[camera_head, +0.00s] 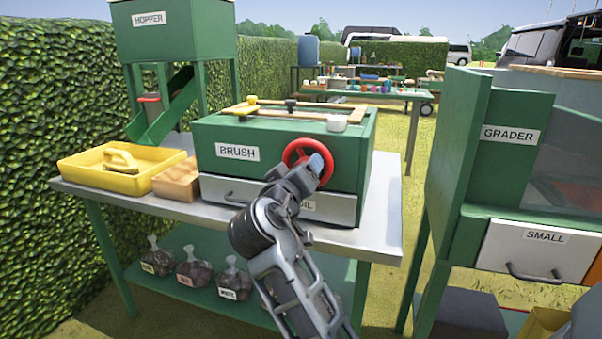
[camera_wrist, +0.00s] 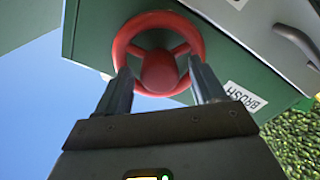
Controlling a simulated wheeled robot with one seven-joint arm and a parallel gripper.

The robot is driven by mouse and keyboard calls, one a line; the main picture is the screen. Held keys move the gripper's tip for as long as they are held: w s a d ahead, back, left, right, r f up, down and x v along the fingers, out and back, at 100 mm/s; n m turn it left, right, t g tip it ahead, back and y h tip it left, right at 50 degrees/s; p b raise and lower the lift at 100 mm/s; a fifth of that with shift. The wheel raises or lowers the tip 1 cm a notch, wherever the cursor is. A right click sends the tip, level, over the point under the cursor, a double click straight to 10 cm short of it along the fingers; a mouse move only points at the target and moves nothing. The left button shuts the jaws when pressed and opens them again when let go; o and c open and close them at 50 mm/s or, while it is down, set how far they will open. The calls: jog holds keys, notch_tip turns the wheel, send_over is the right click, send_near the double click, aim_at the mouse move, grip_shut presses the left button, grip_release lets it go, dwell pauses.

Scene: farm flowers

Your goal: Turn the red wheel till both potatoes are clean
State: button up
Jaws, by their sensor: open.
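The red wheel (camera_head: 308,160) is on the front of the green box labelled BRUSH (camera_head: 222,136). In the wrist view the wheel (camera_wrist: 130,33) is a ring with spokes and a round red hub. My gripper (camera_head: 318,164) is in front of the wheel. In the wrist view my gripper (camera_wrist: 163,80) has its two fingers apart, one on each side of the hub and over the lower part of the wheel. I cannot tell whether the fingers touch it. No potatoes can be made out in or on the BRUSH box.
A yellow tray (camera_head: 75,175) with a yellow scoop and a brown block (camera_head: 178,181) stand left of the box. A drawer (camera_head: 250,197) is below the wheel. The green hopper (camera_head: 168,30) stands behind left, the grader (camera_head: 480,165) to the right across a gap.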

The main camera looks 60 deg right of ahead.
jog(key=s+a, duration=0.1)
jog(key=a, duration=0.6)
jog(key=shift+s+a, duration=0.15)
jog(key=shift+a, duration=0.2)
